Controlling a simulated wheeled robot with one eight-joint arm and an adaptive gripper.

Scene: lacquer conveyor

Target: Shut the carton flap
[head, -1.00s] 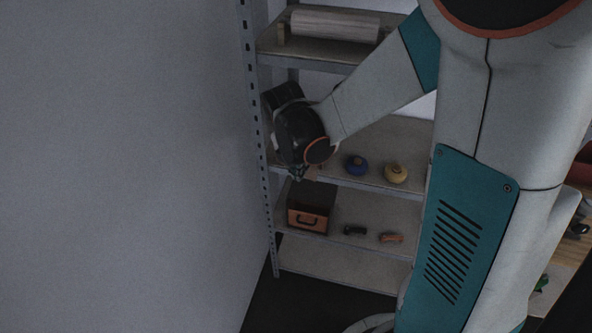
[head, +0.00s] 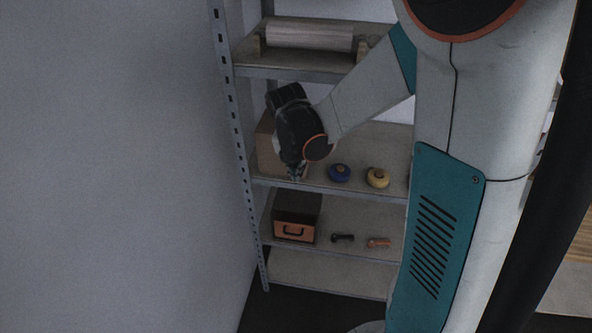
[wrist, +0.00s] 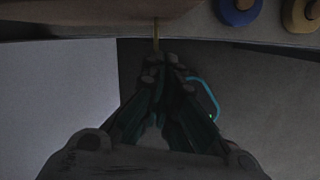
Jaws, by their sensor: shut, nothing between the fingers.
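The carton (head: 266,146) is a tan box on the middle shelf at the left end, partly hidden behind my gripper in the head view. My gripper (head: 297,174) is in front of the carton's right side, pointing down close to the shelf's front edge. In the wrist view my gripper (wrist: 163,62) is shut and empty. A thin tan strip (wrist: 156,35) stands just beyond the fingertips there; it may be the carton flap seen edge-on. I cannot tell whether the fingers touch it or how far the flap is open.
A blue round object (head: 340,173) and a yellow one (head: 377,178) sit on the same shelf to the right. Below are a dark box with an orange front (head: 295,230) and two small items. A shelf post (head: 236,130) and wall bound the left.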

